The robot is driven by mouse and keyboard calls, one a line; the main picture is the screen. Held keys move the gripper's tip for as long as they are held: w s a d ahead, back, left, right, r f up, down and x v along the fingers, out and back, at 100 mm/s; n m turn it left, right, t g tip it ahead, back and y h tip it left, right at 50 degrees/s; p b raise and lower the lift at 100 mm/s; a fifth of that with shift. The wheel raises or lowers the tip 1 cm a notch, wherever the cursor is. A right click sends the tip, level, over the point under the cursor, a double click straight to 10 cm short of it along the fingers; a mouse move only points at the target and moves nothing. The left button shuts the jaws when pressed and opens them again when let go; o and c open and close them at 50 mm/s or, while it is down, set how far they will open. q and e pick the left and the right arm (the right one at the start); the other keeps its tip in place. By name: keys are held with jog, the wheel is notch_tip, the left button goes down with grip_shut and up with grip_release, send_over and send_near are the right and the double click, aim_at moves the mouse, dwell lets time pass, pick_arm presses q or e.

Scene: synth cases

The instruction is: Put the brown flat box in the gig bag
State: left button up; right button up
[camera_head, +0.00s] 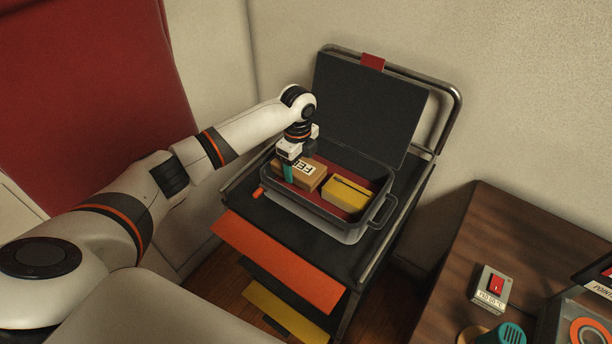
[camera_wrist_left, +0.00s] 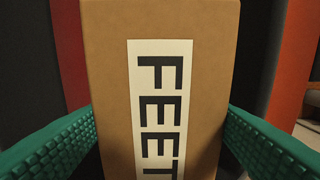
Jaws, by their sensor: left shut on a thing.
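The brown flat box (camera_head: 308,177) has a white label reading "FEET". It is at the left end inside the dark open gig bag (camera_head: 317,216), which has a red lining and a raised lid (camera_head: 370,105). My left gripper (camera_head: 289,172) is at the box's left end. In the left wrist view the box (camera_wrist_left: 208,80) fills the middle between the green ribbed fingers (camera_wrist_left: 160,150), which are shut on it. Whether the box touches the bag's floor cannot be told. My right gripper is not in view.
A yellow box (camera_head: 349,192) with a dark strap lies in the right part of the bag. The bag stands on a dark cart (camera_head: 262,212) with a metal rail (camera_head: 455,100). A wooden table (camera_head: 510,230) at right holds a small red-switch box (camera_head: 492,287).

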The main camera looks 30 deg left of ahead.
pick_arm(q)
jog(key=shift+f, duration=0.75)
notch_tip(320, 180, down, 3)
jog(key=shift+f, duration=0.15)
jog(key=shift+w+f, duration=0.1)
jog(key=shift+f, duration=0.05)
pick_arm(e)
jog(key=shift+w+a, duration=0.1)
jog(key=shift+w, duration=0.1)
pick_arm(q)
jog(key=shift+f, duration=0.1)
jog(key=o, duration=1)
jog(key=shift+o, duration=0.3)
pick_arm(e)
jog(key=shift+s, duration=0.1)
